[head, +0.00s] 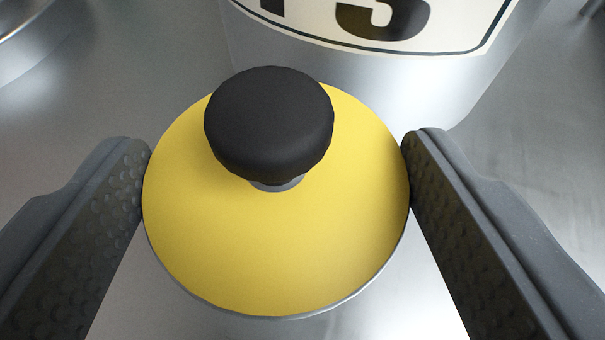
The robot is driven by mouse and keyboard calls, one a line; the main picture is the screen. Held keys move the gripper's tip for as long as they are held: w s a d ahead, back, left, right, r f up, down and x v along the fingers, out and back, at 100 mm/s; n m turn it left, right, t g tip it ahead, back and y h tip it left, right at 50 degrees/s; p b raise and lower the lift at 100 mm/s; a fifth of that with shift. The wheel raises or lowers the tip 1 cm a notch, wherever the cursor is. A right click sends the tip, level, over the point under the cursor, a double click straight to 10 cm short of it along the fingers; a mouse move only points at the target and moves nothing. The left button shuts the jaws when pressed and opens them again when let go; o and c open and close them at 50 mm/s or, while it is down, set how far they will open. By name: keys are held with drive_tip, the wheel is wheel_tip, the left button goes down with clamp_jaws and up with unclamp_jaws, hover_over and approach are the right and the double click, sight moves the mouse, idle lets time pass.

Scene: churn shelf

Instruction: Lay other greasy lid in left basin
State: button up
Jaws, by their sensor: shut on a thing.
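A round yellow lid (300,240) with a thin grey rim and a black knob on top fills the middle of the head view. My gripper (277,185) is shut on the lid, one dark finger pad touching its left edge and the other its right edge. The lid's knob side faces the camera. I cannot tell from this view whether the lid rests on something or hangs free. No grease can be made out on it. The left basin cannot be identified here.
A metal container (390,85) with a white label bearing large dark characters stands just beyond the lid. A shiny round metal rim (30,30) shows at the top left. Bare grey metal surface (150,80) lies left of the container.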

sight(284, 251)
drive_tip(key=shift+w+f, duration=0.2)
drive_tip(key=shift+f, duration=1.55)
drive_tip(key=shift+f, duration=0.15)
drive_tip(key=o, duration=1)
